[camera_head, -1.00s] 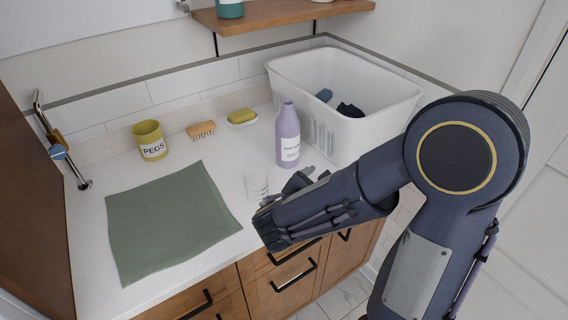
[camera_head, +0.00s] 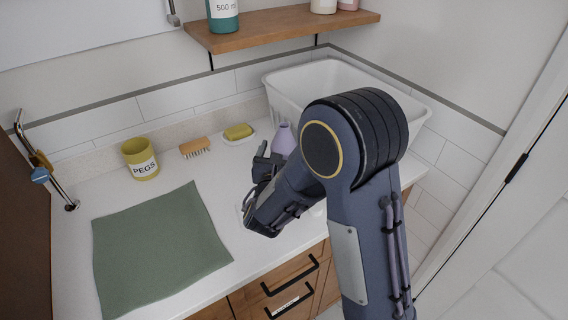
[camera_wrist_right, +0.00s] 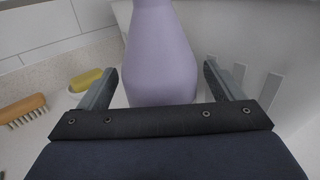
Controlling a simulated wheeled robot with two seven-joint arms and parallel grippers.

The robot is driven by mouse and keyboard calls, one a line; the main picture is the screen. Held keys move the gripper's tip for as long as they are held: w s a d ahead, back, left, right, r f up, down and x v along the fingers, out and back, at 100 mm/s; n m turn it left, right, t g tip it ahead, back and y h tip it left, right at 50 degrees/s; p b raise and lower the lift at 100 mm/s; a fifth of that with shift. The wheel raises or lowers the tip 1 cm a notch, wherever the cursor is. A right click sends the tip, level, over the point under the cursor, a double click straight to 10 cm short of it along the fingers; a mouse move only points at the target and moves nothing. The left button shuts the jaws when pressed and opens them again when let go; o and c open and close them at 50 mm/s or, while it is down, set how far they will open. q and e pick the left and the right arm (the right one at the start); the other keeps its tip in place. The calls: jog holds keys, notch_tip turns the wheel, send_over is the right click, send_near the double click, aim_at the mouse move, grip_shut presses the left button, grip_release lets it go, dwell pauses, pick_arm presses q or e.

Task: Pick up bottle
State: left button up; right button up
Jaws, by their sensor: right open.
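The lavender bottle (camera_head: 284,138) stands upright on the white counter, in front of the white basket. In the head view only its upper part shows; my right arm hides the rest. In the right wrist view the bottle (camera_wrist_right: 160,60) fills the middle, with its top cut off. My right gripper (camera_wrist_right: 157,85) is open, with one finger on each side of the bottle and gaps between. In the head view the right gripper (camera_head: 262,165) is by the bottle, partly hidden by its own wrist. My left gripper is not in view.
The white basket (camera_head: 284,85) stands close behind the bottle. A yellow pegs cup (camera_head: 140,159), a wooden brush (camera_head: 194,147) and a soap dish with yellow soap (camera_head: 238,133) stand along the back. A green cloth (camera_head: 155,245) lies at left. A wooden shelf (camera_head: 290,31) hangs above.

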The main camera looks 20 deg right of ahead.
jog(key=c, duration=1.6)
jog(key=shift+c, duration=0.8)
jog(key=shift+r, duration=0.1)
